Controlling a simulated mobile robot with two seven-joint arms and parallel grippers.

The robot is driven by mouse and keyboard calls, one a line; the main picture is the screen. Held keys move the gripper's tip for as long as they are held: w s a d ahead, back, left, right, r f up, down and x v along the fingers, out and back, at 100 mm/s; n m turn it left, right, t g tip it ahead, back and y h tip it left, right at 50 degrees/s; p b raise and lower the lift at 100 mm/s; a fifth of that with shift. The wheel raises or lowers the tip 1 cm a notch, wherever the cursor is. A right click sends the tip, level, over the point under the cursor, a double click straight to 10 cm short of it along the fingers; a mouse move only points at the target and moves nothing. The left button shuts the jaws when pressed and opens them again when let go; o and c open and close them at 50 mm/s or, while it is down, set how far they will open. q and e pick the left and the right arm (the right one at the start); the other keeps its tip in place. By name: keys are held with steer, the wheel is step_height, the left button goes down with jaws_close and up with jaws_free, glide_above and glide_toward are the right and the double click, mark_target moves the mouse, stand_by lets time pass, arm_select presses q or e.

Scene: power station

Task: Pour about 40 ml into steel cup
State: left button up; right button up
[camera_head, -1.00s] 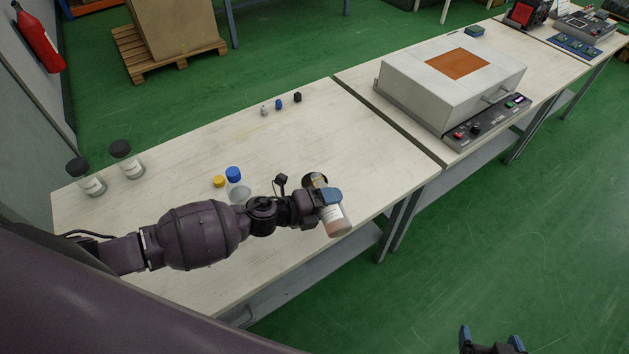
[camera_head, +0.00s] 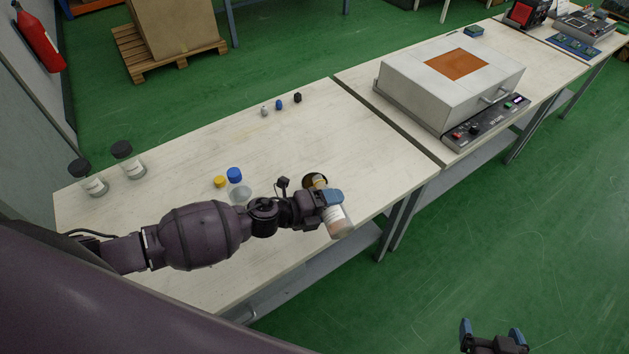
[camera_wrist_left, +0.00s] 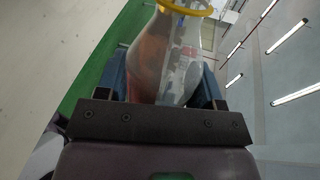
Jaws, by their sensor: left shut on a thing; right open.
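My left gripper (camera_head: 328,205) is shut on a clear labelled bottle (camera_head: 338,222). The bottle is tilted, its neck to the upper left and its base to the lower right. The left wrist view shows the bottle (camera_wrist_left: 168,62) between the fingers, with a yellow ring (camera_wrist_left: 188,7) at its neck and reddish colour inside. A dark round opening (camera_head: 312,179) shows just behind the neck, partly hidden by the gripper; I cannot tell whether it is the steel cup. Flow from the bottle cannot be made out. My right gripper (camera_head: 493,338) is open and empty over the floor.
A yellow cap (camera_head: 219,182) and a blue-capped bottle (camera_head: 240,190) stand left of the left gripper. Two black-capped jars (camera_head: 95,186) (camera_head: 134,168) are at the left. Small items (camera_head: 280,105) lie at the back. A grey box device (camera_head: 445,85) stands on the right table.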

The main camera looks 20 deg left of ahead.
steer(key=shift+s+f, duration=0.2)
steer(key=shift+s, duration=0.1)
steer(key=shift+w, duration=0.15)
